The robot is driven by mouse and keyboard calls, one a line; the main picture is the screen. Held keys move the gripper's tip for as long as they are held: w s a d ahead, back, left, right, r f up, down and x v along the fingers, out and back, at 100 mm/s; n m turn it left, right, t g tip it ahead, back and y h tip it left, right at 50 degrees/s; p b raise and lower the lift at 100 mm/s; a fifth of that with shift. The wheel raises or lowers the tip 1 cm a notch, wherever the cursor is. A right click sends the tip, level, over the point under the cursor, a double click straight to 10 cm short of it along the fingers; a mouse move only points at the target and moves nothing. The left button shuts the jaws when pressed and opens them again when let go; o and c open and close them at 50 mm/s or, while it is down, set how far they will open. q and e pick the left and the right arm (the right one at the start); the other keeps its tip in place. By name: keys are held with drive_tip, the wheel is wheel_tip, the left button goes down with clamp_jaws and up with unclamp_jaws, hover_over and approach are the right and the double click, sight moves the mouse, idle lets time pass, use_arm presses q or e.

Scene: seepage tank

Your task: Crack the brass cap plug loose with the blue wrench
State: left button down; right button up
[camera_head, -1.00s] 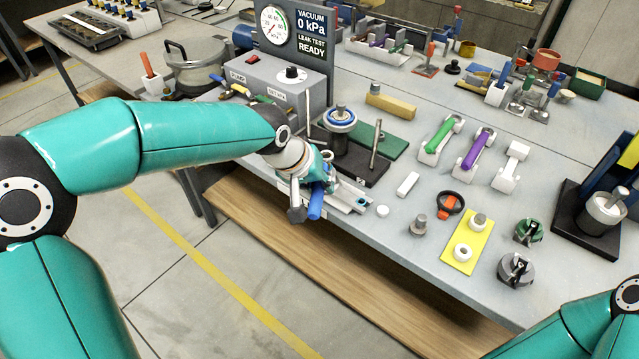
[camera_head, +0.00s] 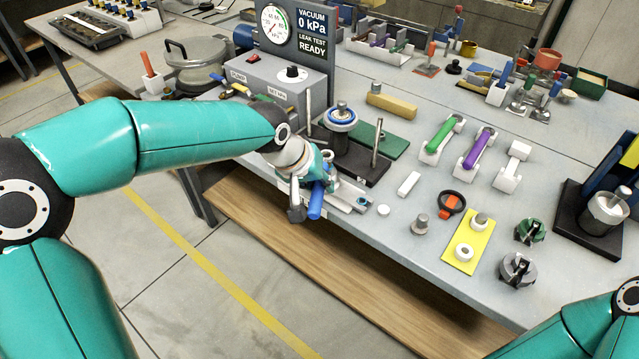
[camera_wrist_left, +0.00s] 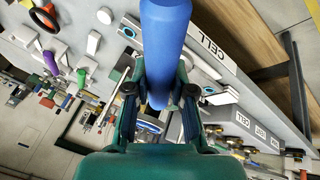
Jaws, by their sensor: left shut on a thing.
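The blue wrench handle (camera_head: 315,203) sticks out at the table's front edge in the head view, pointing down and forward. It fills the upper middle of the left wrist view (camera_wrist_left: 165,45) as a thick blue bar. My left gripper (camera_wrist_left: 160,98) is shut on this handle, one finger on each side. In the head view my left gripper (camera_head: 311,185) sits over the small fixture at the table's front edge. The wrench's head and the brass cap plug are hidden behind my gripper and wrist. My right gripper is out of view; only part of that arm shows at the lower right.
A vacuum gauge box (camera_head: 277,80) stands behind my left arm. A black plate with a steel post (camera_head: 377,145) is just right of the gripper. Green and purple wrenches (camera_head: 478,150) lie on white holders. A yellow plate (camera_head: 459,255) is near the front edge.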

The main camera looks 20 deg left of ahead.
use_arm(q)
drive_tip(key=shift+f+b, duration=1)
drive_tip(key=shift+f, duration=0.05)
drive_tip(key=shift+w+d+r+n+y, duration=0.1)
drive_tip(key=shift+w+d+n+y, duration=0.15)
drive_tip(key=shift+d+n, duration=0.4)
drive_tip(key=shift+w+d+n+y, duration=0.15)
drive_tip(key=shift+d+n+y, duration=0.1)
drive_tip(key=shift+d+n, duration=0.35)
drive_tip(key=shift+a, duration=0.1)
drive_tip(key=shift+w+d+n+t+y, duration=0.15)
drive_tip(key=shift+w+d+n+y, duration=0.15)
drive_tip(key=shift+d+n, duration=0.3)
drive_tip(key=shift+w+d+n+t+y, duration=0.15)
drive_tip(key=shift+w+d+n+y, duration=0.15)
drive_tip(key=shift+d+n, duration=0.25)
drive_tip(key=shift+a, duration=0.1)
drive_tip(key=shift+w+d+n+y, duration=0.6)
drive_tip(key=shift+w+d+n, duration=0.25)
drive_tip(key=shift+n, duration=0.45)
